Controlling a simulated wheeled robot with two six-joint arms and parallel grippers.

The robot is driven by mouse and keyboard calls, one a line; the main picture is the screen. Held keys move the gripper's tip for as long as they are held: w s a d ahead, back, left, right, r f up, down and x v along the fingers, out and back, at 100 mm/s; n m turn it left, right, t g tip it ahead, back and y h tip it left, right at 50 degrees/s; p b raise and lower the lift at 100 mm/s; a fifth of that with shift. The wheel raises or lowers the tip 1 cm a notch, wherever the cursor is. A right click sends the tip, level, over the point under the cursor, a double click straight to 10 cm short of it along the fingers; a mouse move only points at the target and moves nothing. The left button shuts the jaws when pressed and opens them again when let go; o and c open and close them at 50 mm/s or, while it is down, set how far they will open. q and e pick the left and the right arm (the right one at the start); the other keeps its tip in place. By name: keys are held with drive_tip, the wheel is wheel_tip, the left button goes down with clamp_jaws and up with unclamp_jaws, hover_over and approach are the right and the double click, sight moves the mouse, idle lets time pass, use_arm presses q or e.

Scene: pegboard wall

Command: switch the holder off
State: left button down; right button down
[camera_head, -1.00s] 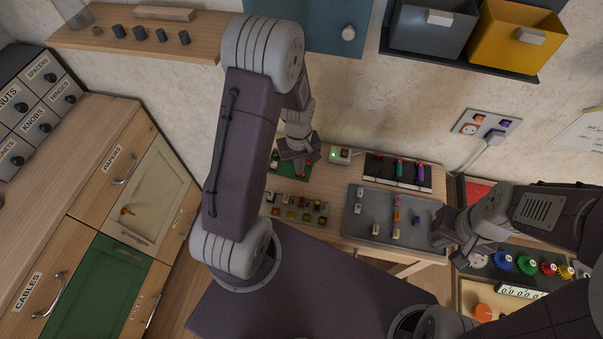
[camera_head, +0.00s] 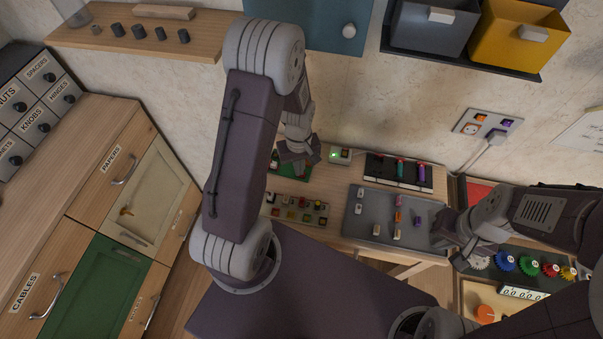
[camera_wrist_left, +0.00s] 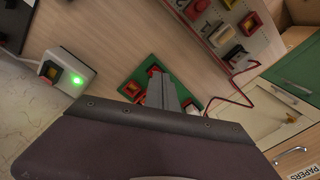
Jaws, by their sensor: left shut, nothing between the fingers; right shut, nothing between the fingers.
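A small white box (camera_head: 340,155) with a lit green light stands on the workbench near the wall. It also shows in the left wrist view (camera_wrist_left: 72,62), with an orange-red and black rocker on it. A green board (camera_head: 291,172) lies beside it. In the left wrist view the board (camera_wrist_left: 132,83) carries red parts, partly hidden by my fingers. I cannot tell which item is the holder. My left gripper (camera_head: 303,166) is shut and empty over the green board; its fingers also show in the left wrist view (camera_wrist_left: 160,86). My right gripper (camera_head: 440,238) is shut and empty by the grey tray's right edge.
A panel of coloured switches (camera_head: 296,208) lies in front of the green board. The grey tray (camera_head: 365,226) holds several small blocks. A black rack (camera_head: 375,168) with coloured cylinders stands behind it. A red wire (camera_wrist_left: 237,92) runs near the panel.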

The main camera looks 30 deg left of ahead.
wheel_tip(320, 180, up, 6)
drive_tip(key=p, duration=0.6)
drive_tip(key=shift+r, duration=0.25)
